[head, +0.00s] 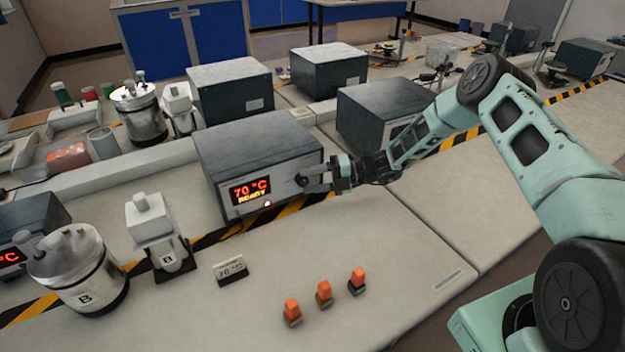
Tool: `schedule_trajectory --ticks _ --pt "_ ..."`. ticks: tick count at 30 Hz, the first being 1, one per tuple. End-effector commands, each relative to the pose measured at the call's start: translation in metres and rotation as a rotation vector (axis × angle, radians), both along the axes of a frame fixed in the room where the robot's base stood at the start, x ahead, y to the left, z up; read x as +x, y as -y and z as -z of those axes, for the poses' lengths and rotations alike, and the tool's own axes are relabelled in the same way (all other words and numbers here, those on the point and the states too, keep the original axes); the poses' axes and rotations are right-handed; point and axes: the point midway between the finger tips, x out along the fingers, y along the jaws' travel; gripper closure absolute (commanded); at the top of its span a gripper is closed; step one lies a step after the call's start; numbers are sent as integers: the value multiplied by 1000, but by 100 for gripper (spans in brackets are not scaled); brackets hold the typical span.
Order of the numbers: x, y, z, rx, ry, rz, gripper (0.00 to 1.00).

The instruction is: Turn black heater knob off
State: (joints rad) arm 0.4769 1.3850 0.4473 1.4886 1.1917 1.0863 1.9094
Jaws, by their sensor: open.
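The heater (260,155) is a dark box with a light front panel on the bench. Its lit display (250,190) reads 70 °C READY, and a small light glows below it. The black knob (302,181) is on the right part of the front panel. My gripper (312,180) is open at the panel, its fingers at the knob from the right. I cannot tell whether the fingers touch the knob, which is partly hidden by them.
Several orange-topped small items (324,294) and a 70 °C sign (231,270) stand in front. A vessel marked B (82,275) and a white device (157,232) stand left. More dark boxes (385,115) are behind. The bench front right is clear.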

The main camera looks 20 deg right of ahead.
Motion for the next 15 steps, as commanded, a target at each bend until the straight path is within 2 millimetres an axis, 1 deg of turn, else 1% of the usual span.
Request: schedule_trajectory --ticks 2,3,5,6,7,15 --pt "0 0 0 0 0 0 48" --pt "0 0 0 0 0 0 59" --pt "0 0 0 0 0 0 76" --pt "0 0 0 0 0 0 87" --pt "0 0 0 0 0 0 93" --pt "0 0 -2 -15 3 -1 93"
